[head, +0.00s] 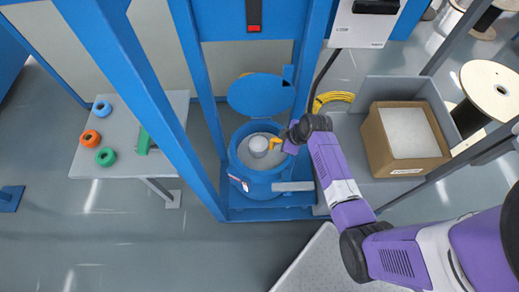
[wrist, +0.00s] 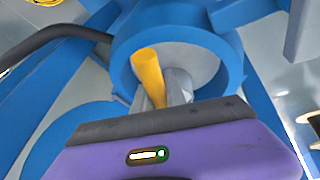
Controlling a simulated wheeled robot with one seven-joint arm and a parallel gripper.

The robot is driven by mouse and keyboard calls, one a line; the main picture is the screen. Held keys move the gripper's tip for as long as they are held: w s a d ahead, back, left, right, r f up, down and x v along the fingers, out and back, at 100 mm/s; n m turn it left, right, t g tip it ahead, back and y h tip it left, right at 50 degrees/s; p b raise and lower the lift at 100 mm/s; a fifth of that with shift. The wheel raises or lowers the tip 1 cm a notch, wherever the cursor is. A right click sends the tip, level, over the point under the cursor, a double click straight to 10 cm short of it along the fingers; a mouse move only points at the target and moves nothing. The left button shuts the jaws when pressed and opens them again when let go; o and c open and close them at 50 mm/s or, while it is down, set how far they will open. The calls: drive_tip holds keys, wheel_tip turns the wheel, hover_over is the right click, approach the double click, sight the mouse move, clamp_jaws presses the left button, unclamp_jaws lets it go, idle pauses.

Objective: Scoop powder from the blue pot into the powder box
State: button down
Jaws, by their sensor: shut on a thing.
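The blue pot (head: 243,180) stands inside a blue frame with its round lid (head: 260,95) swung open behind it. Pale grey powder (head: 247,159) fills its inside. A scoop with a pale grey cup (head: 258,146) and a yellow handle (head: 275,143) is over the pot's mouth; I cannot tell whether the cup touches the powder. My gripper (head: 284,144) is shut on the handle at the pot's right side. In the wrist view the yellow handle (wrist: 147,70) rises from the grey fingers (wrist: 178,88), with the pot's rim (wrist: 122,62) around them. The powder box (head: 378,147) is an open brown carton holding whitish powder.
The powder box sits in a grey tray (head: 433,95) on the right-hand bench. Blue posts (head: 200,95) flank the pot. A yellow cable coil (head: 333,99) lies behind the arm. A side table (head: 125,165) at left holds coloured rings. Cable reels stand far right.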

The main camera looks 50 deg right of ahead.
drive_tip(key=shift+r+p, duration=4)
drive_tip(key=shift+r, duration=0.7)
